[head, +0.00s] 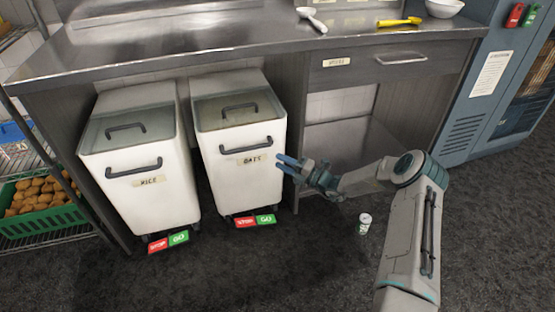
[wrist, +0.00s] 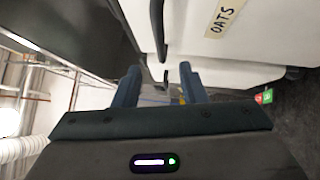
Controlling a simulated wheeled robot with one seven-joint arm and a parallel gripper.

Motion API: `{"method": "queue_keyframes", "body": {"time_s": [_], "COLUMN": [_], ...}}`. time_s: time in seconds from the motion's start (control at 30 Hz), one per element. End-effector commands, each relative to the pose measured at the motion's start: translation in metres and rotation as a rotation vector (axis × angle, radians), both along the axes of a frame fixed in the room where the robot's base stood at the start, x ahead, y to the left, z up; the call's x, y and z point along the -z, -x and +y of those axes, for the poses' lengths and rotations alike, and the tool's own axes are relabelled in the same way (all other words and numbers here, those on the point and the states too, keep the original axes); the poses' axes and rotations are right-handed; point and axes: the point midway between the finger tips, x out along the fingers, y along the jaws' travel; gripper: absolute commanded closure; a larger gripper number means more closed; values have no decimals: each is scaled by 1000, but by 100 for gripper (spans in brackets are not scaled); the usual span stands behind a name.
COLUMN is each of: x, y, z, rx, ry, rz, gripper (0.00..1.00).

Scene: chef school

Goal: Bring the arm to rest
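My gripper (head: 282,163) is in the middle of the head view, in front of and just right of the OATS bin (head: 238,165). My arm extends leftward to it from the lower right. In the wrist view the two blue fingers of my gripper (wrist: 159,85) stand apart with nothing between them. The front of the OATS bin (wrist: 240,40) shows beyond them at the upper right. Whether the fingers touch the bin is hard to tell, but a gap seems to remain.
The RICE bin (head: 140,190) stands left of the OATS bin under the steel counter (head: 200,45). A small white can (head: 364,223) stands on the dark floor near my arm. A rack with a green crate (head: 45,221) is at left, a blue cabinet (head: 480,100) at right.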

Motion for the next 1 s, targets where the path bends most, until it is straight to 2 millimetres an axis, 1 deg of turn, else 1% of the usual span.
{"method": "queue_keyframes", "body": {"time_s": [0.37,0.47,0.57,0.67,0.7,0.8,1.0], "x": [0,-7,-29,-62,-77,-109,-169], "y": [0,2,11,29,38,62,111], "z": [0,3,12,23,28,37,41], "rx": [-1,-14,-60,-142,-184,-286,-497], "ry": [0,19,86,203,258,393,634], "rz": [0,-19,-83,-200,-257,-406,-710], "gripper": [62,62,62,62,62,62,62]}}
